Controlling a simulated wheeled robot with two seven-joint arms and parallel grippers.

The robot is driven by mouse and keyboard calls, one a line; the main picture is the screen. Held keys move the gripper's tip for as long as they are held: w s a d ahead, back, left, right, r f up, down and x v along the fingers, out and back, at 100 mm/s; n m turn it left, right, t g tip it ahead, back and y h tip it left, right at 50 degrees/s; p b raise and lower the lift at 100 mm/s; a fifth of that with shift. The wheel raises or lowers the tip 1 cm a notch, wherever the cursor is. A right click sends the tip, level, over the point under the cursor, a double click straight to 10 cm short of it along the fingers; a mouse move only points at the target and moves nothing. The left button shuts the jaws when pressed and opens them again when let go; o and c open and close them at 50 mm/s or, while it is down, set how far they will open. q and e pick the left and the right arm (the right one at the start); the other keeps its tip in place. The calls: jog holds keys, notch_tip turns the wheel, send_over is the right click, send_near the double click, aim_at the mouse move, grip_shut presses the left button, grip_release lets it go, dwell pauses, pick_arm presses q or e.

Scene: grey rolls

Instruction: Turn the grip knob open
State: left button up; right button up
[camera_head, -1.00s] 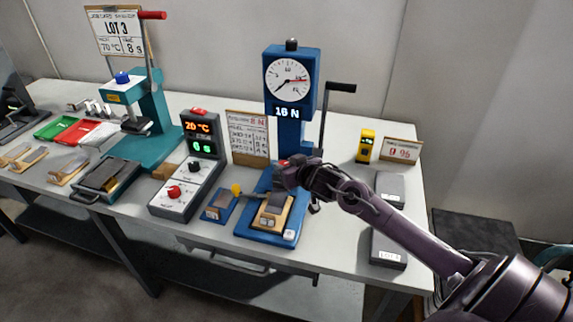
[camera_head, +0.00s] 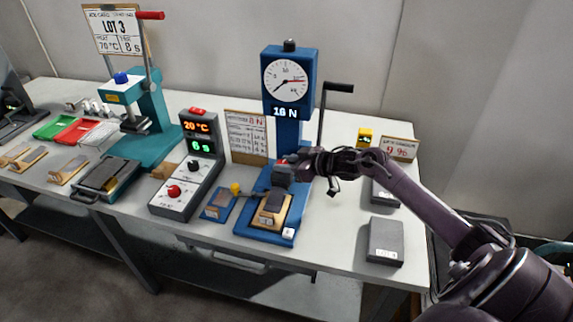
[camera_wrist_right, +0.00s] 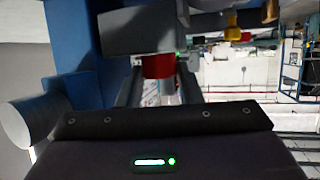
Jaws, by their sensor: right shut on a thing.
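The blue force tester (camera_head: 290,120) stands on the table with a round dial and a display reading about 16 N. A red knob (camera_wrist_right: 158,66) shows in the right wrist view below a grey block (camera_wrist_right: 140,30); in the head view the grey block (camera_head: 283,175) sits over the tester's base, with a bit of red at its top. My right gripper (camera_head: 297,166) is at this block, coming from the right. Its fingers are on both sides of the red knob and shut on it. The gripper hides most of the knob in the head view. My left gripper is not in view.
A black crank handle (camera_head: 339,88) stands beside the tester's column. Grey boxes (camera_head: 385,240) lie at the right, near my forearm.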

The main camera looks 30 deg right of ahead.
dwell(0.3)
jog(key=o, duration=1)
jog(key=shift+v, duration=3.95)
jog(key=shift+c, duration=0.3)
